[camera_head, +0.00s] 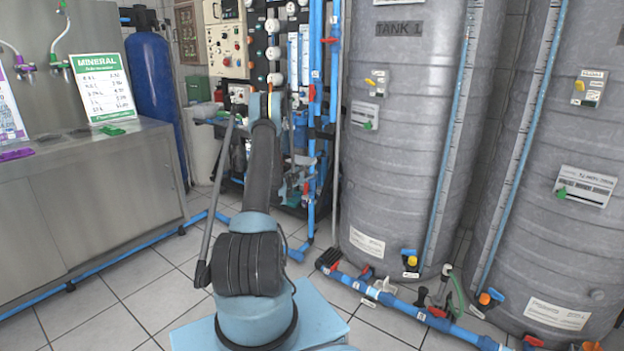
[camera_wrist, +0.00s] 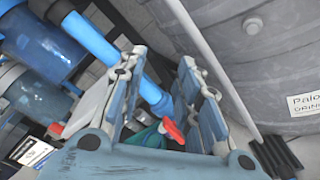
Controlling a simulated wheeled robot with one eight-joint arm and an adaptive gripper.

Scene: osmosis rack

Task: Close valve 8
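In the wrist view my gripper (camera_wrist: 163,72) is open, with one finger on each side of a blue pipe (camera_wrist: 150,88). A red valve handle (camera_wrist: 173,130) shows between the fingers, low near the palm in the picture. I cannot tell whether the fingers touch it. No number is legible on it, so I cannot confirm that it is valve 8. In the head view my arm reaches toward the rack of pipes, and the gripper is largely hidden among its parts. A red handle (camera_head: 306,188) shows on the rack's vertical blue pipe there.
Grey tanks (camera_head: 400,160) stand at the right, one labelled TANK 1. Floor pipes with red handles (camera_head: 437,312) run in front of them. A steel counter (camera_head: 100,200) stands left. A grey pole (camera_wrist: 215,70) and tank wall lie close right of my gripper. Tiled floor is clear at left.

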